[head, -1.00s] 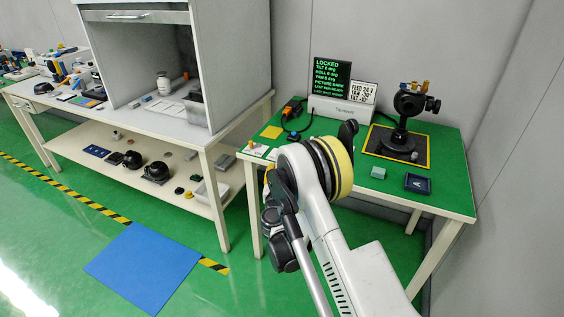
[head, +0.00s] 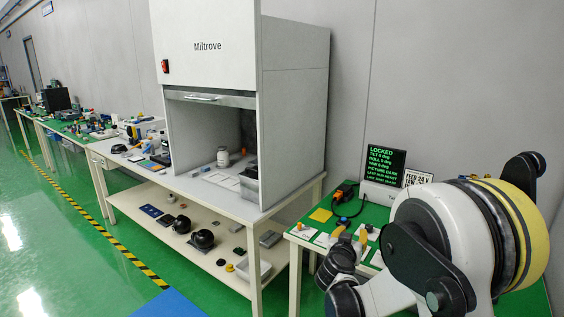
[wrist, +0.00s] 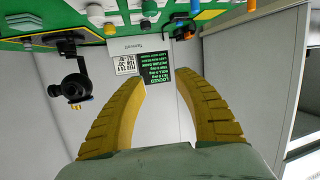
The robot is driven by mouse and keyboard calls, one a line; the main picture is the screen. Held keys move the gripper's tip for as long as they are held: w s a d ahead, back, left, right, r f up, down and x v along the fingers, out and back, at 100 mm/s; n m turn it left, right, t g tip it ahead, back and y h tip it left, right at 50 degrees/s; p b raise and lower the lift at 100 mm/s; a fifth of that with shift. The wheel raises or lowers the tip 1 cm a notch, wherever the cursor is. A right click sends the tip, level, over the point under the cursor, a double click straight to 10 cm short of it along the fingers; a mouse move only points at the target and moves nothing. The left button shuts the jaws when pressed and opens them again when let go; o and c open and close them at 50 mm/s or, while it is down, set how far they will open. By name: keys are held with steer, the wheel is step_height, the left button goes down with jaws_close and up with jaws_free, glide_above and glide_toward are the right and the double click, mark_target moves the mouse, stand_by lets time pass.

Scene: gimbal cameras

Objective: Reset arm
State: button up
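My arm is raised and folded at the right of the head view, its large white and yellow joint covering much of the green-topped bench (head: 302,233). My gripper (wrist: 162,84) shows in the wrist view with its two yellow ribbed fingers apart and nothing between them. The wrist picture is upside down. Beyond the fingertips stands the dark display (wrist: 156,88) with green text, which begins with LOCKED. It also shows in the head view (head: 386,163). The black gimbal camera (wrist: 75,86) stands on the bench at the left of the wrist view and is hidden in the head view.
A grey Miltrove cabinet (head: 294,110) stands on a white table left of my arm. The lower shelf (head: 150,207) holds black round parts and small items. A blue mat (head: 176,304) and striped tape (head: 90,218) lie on the green floor. The aisle at left is clear.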

steer(key=s+d+r+g+y, duration=0.15)
steer(key=s+r, duration=0.25)
steer(key=s, duration=0.4)
steer(key=s+d+r+g, duration=0.1)
steer(key=s+r+g, duration=0.15)
steer(key=s, duration=0.45)
steer(key=s+a+f+n+g+y, duration=0.1)
steer(key=s+a+n+y, duration=0.1)
steer(key=s, duration=1)
steer(key=s+a+f+n+g+y, duration=0.1)
steer(key=s+a+n+y, duration=0.1)
steer(key=s, duration=0.9)
steer(key=shift+s+a+g+y, duration=0.35)
steer(key=shift+a+g, duration=0.05)
steer(key=shift+a, duration=0.4)
steer(key=shift+f, duration=0.1)
